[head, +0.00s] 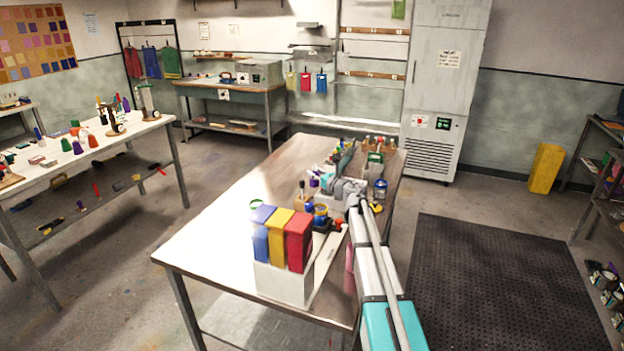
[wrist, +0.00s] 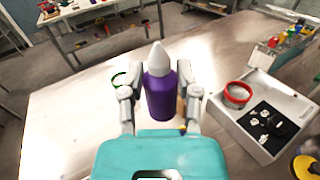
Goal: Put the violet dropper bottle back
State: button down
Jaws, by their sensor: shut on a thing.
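The violet dropper bottle (wrist: 158,98) has a violet body and a white pointed cap. It stands roughly upright in the wrist view, between the two fingers of my gripper (wrist: 162,90), which is shut on it. The bottle's lower end is partly hidden behind the teal gripper body, so I cannot tell whether it touches the table. In the head view my gripper (head: 340,188) is over the middle of the long table (head: 215,235), and a small violet patch shows at its left side.
A white tray (wrist: 217,112) at the right holds a red ring (wrist: 237,94) and a black piece with pale bits. A green ring (wrist: 119,79) lies on the table. Blue, yellow and red containers (head: 279,228) stand in a white box nearer me. The table's left part is clear.

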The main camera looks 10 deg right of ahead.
jog(key=s+d+f+m+h+b, duration=0.3)
jog(key=s+d+h, duration=0.2)
jog(key=s+d, duration=0.2)
jog(key=s+d+f+m+t+h+b, duration=0.1)
jog(key=s+d+f+m+h+b, duration=0.2)
jog(key=d, duration=0.7)
jog(key=s+h, duration=0.2)
jog(key=s, duration=0.2)
jog(key=shift+d+f+t+b, duration=0.2)
jog(key=shift+f+t+b, duration=0.1)
jog(key=shift+f+b, duration=0.1)
jog(key=shift+f, duration=0.1)
jog(key=shift+w+d+f+b, duration=0.6)
jog(key=shift+w+f+b, duration=0.9)
jog(key=shift+w, duration=0.6)
jog(key=shift+w+d+f+b, duration=0.6)
jog(key=shift+w+f+b, duration=0.9)
jog(key=shift+w, duration=0.55)
jog(key=shift+w+d+f+b, duration=0.6)
jog(key=shift+w+f+b, duration=0.9)
jog(key=shift+w, duration=0.6)
jog(key=shift+r, duration=0.1)
jog(key=shift+w+d+f+b, duration=0.15)
jog(key=shift+w+f+b, duration=0.35)
jog(key=shift+f+b, duration=0.3)
jog(key=shift+s+f+b, duration=0.1)
jog(key=shift+f+b, duration=1.15)
